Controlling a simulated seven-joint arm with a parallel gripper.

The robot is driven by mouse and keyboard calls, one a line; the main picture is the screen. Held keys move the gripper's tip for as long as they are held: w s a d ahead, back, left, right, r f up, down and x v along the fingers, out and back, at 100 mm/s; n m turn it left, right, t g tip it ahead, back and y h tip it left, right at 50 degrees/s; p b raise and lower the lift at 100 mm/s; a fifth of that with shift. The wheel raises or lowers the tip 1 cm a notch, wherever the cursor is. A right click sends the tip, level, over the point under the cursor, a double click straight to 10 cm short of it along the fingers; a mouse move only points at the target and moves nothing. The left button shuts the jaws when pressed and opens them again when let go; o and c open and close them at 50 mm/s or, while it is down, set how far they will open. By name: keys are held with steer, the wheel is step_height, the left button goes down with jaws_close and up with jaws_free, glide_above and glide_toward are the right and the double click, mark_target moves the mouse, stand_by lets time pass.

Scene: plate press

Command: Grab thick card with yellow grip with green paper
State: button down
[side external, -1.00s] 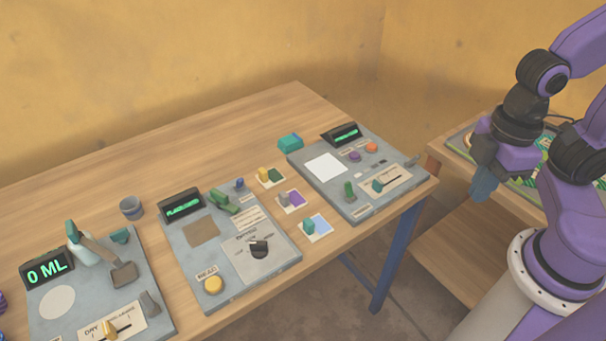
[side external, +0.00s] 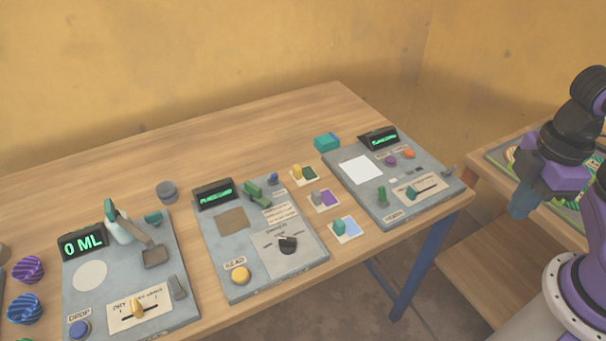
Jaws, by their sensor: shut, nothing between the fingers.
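The card with the yellow grip and green paper (side external: 309,174) lies flat on the wooden table, between the middle and right grey panels. It is the farthest back of three cards in a row. A card with a grey grip and purple paper (side external: 328,199) lies in front of it. A card with a teal grip and light blue paper (side external: 346,230) is nearest the front edge. My gripper (side external: 520,207) is shut and empty at the right, well away from the cards, beyond the table's right end.
The right panel (side external: 372,212) has a white square and knobs. The middle panel (side external: 262,268) has a brown square, a black dial and a yellow button. The left panel (side external: 95,310) has a lever and a "0 ML" display. A teal block (side external: 327,143) sits behind the cards.

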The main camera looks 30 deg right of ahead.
stand_by(0.3)
steer(key=c, duration=0.8)
jaws_free()
steer(key=w+a+f+m+g+y, duration=0.25)
steer(key=w+a+m, duration=0.35)
steer(key=w+m, duration=0.3)
steer(key=w+a+f+m+g+y, duration=0.25)
steer(key=w+a+m, duration=0.25)
steer(key=w+m, duration=0.5)
steer(key=w+d+f+m+t+y, duration=0.1)
steer(key=w+d+f+m+y, duration=0.1)
steer(key=w, duration=0.5)
steer(key=w+d+f+m+t+y, duration=0.2)
steer(key=w+d+f+m+y, duration=0.1)
steer(key=w, duration=0.5)
steer(key=w+d+f+m+t+y, duration=0.1)
steer(key=w+d+f+m+y, duration=0.1)
steer(key=w+m, duration=0.4)
steer(key=shift+w+d+f+m+t+y, duration=0.15)
steer(key=shift+w+f+t+y, duration=0.1)
steer(key=shift+w+f, duration=0.3)
steer(key=shift+w+d+f+m+t+y, duration=0.15)
steer(key=shift+w+f+y, duration=0.1)
steer(key=shift+w+f, duration=0.25)
glide_toward(293, 180)
steer(key=a, duration=0.2)
steer(key=a+r, duration=0.1)
steer(key=shift+a, duration=0.4)
steer(key=shift+x, duration=2.8)
